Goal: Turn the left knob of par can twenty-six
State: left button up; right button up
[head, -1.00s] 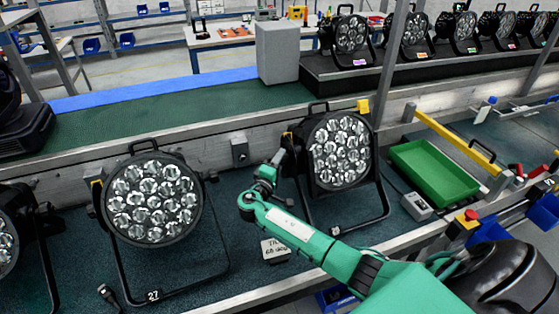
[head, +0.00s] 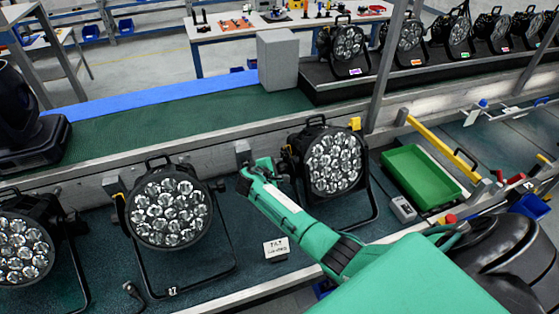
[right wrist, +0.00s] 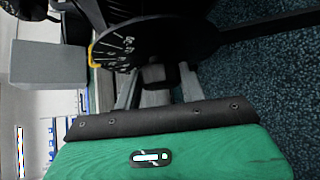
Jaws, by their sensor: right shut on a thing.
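A black par can (head: 335,163) with many round lenses stands right of centre in the head view; its number does not show. My right gripper (head: 284,172) is at this can's left side, partly hidden behind my green arm. In the right wrist view, my right gripper (right wrist: 158,84) has its two grey fingers on either side of a dark knob (right wrist: 154,74), shut on it. The knob sits below a black disc (right wrist: 160,42) with white scale marks and a yellow edge. My left gripper is not in view.
A par can labelled 27 (head: 170,208) stands to the left, with another (head: 22,250) at the far left. A green tray (head: 420,176) and a grey box (head: 403,209) are to the right.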

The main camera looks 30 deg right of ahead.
jog(key=shift+w+r+n+g+y+p, duration=0.1)
jog(key=shift+r+n+g+y+p, duration=0.15)
jog(key=shift+g+p, duration=0.3)
jog(key=shift+r+n+g+y+p, duration=0.15)
jog(key=shift+n+g+p, duration=0.2)
jog(key=shift+p, duration=0.35)
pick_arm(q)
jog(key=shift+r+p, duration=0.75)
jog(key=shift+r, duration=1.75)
pick_arm(e)
jog(key=shift+w+f+n+g+y, duration=0.1)
jog(key=shift+f+n+g+y, duration=0.15)
jog(key=shift+n+g+y, duration=0.6)
jog(key=shift+g+h, duration=0.35)
jog(key=o, duration=1)
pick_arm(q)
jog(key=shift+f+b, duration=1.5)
pick_arm(e)
jog(key=shift+v, duration=6.85)
